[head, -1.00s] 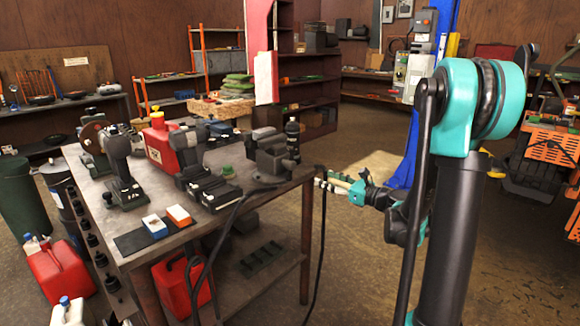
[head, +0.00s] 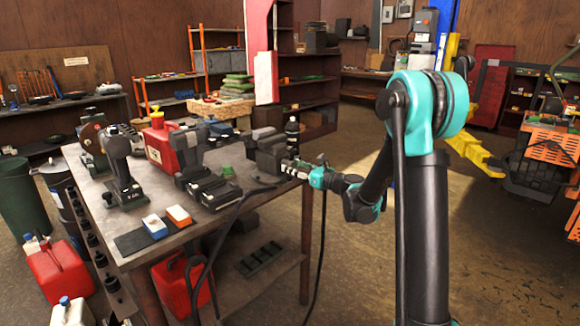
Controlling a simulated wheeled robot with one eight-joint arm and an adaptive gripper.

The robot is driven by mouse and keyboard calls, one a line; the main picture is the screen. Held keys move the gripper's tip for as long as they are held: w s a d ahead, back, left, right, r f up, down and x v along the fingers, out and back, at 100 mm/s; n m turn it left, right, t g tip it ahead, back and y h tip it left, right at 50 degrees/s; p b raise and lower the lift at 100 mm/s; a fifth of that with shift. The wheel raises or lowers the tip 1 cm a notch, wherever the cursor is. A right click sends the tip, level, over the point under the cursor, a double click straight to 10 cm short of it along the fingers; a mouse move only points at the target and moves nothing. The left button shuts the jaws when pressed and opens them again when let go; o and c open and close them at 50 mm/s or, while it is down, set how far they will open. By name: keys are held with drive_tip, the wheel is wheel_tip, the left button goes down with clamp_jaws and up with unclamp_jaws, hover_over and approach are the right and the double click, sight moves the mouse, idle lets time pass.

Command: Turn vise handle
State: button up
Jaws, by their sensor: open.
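The dark grey vise (head: 268,152) is fixed on the right end of the workbench in the head view. My gripper (head: 296,169) reaches in from the right and is at the right side of the vise, where the handle would be. The handle itself is small and hidden or hard to make out behind my gripper. My gripper is open; whether its fingers are around the handle or only beside it, I cannot tell.
The workbench (head: 155,248) carries power tools, a red canister (head: 157,145) and a dark bottle (head: 292,135) just behind the vise. A black cable hangs off its front edge. Red fuel cans (head: 60,272) stand at lower left. The floor right of the bench is open.

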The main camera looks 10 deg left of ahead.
drive_tip(key=shift+x, duration=1.1)
drive_tip(key=c, duration=1.2)
drive_tip(key=shift+o, duration=0.2)
drive_tip(key=shift+n, duration=1.4)
drive_tip(key=o, duration=1.2)
drive_tip(key=shift+c, duration=0.2)
drive_tip(key=v, duration=1.2)
drive_tip(key=shift+s, duration=0.1)
